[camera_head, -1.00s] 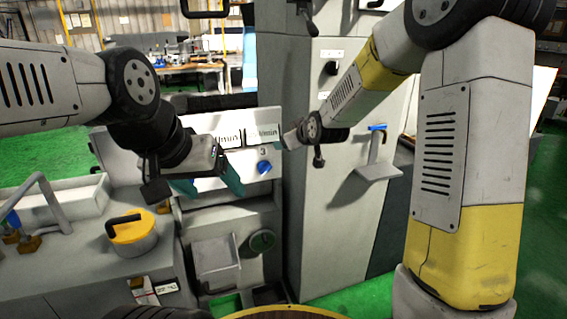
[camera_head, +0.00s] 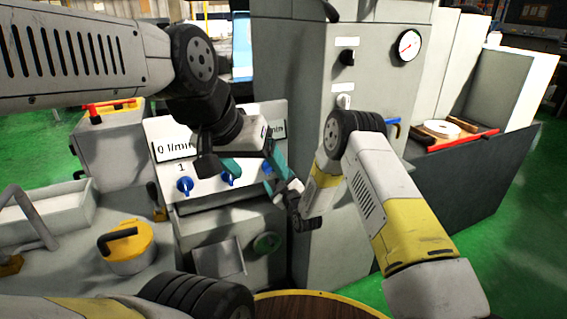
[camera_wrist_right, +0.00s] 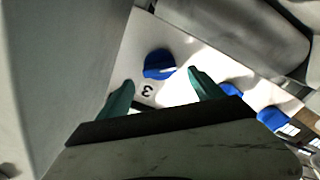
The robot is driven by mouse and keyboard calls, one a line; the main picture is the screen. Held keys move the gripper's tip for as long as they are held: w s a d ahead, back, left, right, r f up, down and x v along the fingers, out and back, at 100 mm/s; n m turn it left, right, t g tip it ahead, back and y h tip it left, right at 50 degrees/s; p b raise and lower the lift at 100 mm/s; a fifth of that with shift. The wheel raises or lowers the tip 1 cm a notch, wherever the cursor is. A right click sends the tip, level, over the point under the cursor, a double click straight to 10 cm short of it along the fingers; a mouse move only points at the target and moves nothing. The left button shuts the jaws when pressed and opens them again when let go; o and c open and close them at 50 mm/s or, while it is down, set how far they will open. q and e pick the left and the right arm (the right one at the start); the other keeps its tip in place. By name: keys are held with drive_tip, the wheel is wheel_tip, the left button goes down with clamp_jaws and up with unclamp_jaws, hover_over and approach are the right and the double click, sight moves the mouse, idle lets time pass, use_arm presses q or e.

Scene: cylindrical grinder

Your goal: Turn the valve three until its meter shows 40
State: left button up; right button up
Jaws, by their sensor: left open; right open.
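The meter panel (camera_head: 160,132) shows in the head view with a row of blue valves below its displays. Valve three (camera_head: 267,166) is the rightmost, partly screened by my left gripper. My left gripper (camera_head: 254,163) is open in front of the panel. Meter three (camera_head: 277,131) shows only "min"; its number is hidden. My right gripper (camera_head: 282,188) is close to the panel's right end. In the right wrist view, its open teal fingers (camera_wrist_right: 162,92) point toward valve three (camera_wrist_right: 158,65), with the digit 3 beside it. The valve lies ahead between the fingertips, not gripped.
Valve one (camera_head: 185,185) and valve two (camera_head: 228,179) sit to the left of valve three. The tall grey machine cabinet (camera_head: 290,80) rises close on the right. A yellow lidded pot (camera_head: 128,250) stands on the lower left surface. A round gauge (camera_head: 408,46) is on the cabinet.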

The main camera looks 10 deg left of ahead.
sight(271, 169)
drive_tip(key=x, duration=0.6)
drive_tip(key=shift+a, duration=0.1)
drive_tip(key=shift+c, duration=0.3)
drive_tip(key=c, duration=1.3)
drive_tip(key=shift+o, duration=0.2)
drive_tip(key=m, duration=0.3)
drive_tip(key=o, duration=1.3)
